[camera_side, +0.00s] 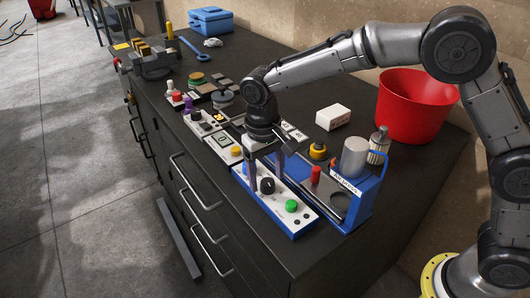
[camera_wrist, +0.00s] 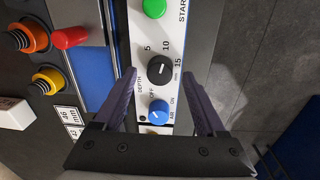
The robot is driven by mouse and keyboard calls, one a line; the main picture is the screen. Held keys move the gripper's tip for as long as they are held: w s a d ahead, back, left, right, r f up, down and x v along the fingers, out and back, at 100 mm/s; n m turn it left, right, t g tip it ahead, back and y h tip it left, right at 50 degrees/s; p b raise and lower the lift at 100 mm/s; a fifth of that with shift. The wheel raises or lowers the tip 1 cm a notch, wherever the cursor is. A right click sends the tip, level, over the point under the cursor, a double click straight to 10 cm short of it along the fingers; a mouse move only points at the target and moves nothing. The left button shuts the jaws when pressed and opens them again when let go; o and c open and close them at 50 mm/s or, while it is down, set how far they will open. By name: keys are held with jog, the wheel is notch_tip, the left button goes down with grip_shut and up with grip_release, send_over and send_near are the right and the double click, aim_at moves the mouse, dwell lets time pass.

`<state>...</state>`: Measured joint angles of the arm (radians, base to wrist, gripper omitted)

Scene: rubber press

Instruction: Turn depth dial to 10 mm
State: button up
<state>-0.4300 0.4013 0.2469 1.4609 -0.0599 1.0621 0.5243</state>
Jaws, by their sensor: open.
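The black depth dial (camera_wrist: 161,71) sits on the white panel of the blue press base, with marks 5, 10 and 15 around it. A small white mark shows on its left side in the wrist view; its exact reading is hard to tell. In the side view the dial (camera_side: 267,187) shows between my fingers. My gripper (camera_side: 267,183) is open and points down over the panel. In the wrist view its two fingertips (camera_wrist: 159,73) lie either side of the dial, apart from it. I cannot tell how high the tips are above the panel.
A blue air knob (camera_wrist: 158,112) and a green start button (camera_wrist: 154,8) flank the dial closely. The press with its red part (camera_side: 316,174) and grey cylinder (camera_side: 354,157) stands behind. A red bucket (camera_side: 416,107) and white block (camera_side: 333,117) are farther back.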

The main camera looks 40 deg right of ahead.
aim_at(265, 182)
notch_tip(265, 182, up, 13)
jog(key=shift+a, duration=0.4)
jog(key=s+d+r+m+t, duration=0.2)
jog(key=s+d+r+t, duration=0.1)
jog(key=s+d+r, duration=0.85)
jog(key=s+d+f+t, duration=0.2)
jog(key=s+d+f, duration=0.4)
jog(key=s, duration=0.5)
jog(key=s+d+f+n, duration=0.1)
jog(key=s+f+n, duration=0.1)
jog(key=f, duration=0.5)
jog(key=shift+s+d+n+t+y, duration=0.3)
jog(key=shift+s+n, duration=0.1)
jog(key=shift+s, duration=0.5)
